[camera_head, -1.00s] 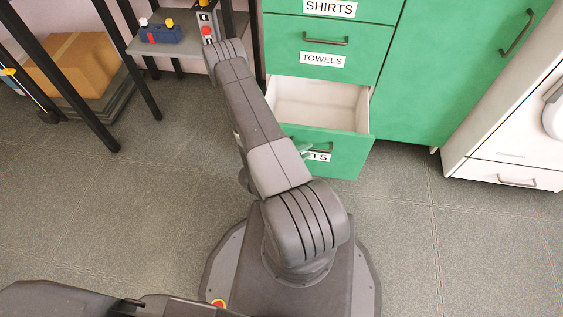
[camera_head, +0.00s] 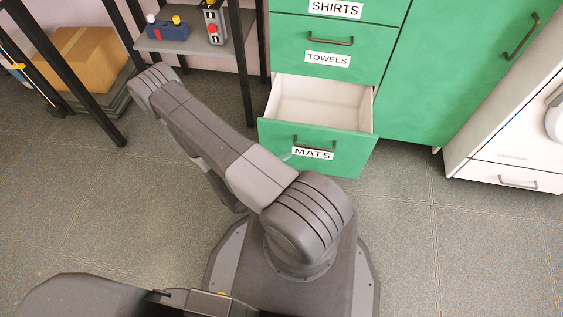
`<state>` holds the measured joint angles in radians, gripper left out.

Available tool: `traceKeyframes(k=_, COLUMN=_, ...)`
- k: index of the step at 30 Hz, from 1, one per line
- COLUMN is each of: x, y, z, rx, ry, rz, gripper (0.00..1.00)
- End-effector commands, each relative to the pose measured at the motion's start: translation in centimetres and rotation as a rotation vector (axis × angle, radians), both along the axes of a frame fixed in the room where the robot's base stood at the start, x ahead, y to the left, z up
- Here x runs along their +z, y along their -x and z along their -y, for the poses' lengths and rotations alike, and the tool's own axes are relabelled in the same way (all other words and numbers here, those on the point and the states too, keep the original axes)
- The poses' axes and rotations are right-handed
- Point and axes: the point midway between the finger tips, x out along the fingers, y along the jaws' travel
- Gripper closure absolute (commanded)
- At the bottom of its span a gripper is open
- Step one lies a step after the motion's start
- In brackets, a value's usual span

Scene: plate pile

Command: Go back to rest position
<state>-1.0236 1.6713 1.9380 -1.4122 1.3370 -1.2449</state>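My arm rises from my base and reaches up and left across the floor, its elbow beside the shelf rack. The part beyond the elbow folds back beneath the upper link and is mostly hidden. My gripper cannot be made out. The MATS drawer (camera_head: 345,147) of the green cabinet (camera_head: 410,100) stands pulled open, and the part of its inside that shows is bare. A small pale piece shows between my arm and the drawer front; I cannot tell what it is.
A dark-legged shelf rack (camera_head: 248,70) at the upper left holds a blue box (camera_head: 168,32) and a grey control box (camera_head: 214,25). A white cabinet (camera_head: 510,150) stands right. The floor (camera_head: 440,240) at right is clear.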

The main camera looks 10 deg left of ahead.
Motion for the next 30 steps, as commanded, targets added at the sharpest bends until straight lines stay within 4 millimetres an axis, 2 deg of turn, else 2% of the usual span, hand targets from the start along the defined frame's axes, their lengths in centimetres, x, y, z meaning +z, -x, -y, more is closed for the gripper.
traceKeyframes(k=22, x=0.09, y=0.51, z=-0.5, rx=0.0, ry=-0.001, rz=0.0, gripper=0.68)
traceKeyframes(k=30, x=-0.06, y=-0.07, z=0.13, rx=-0.004, ry=0.001, rz=0.0, gripper=0.68)
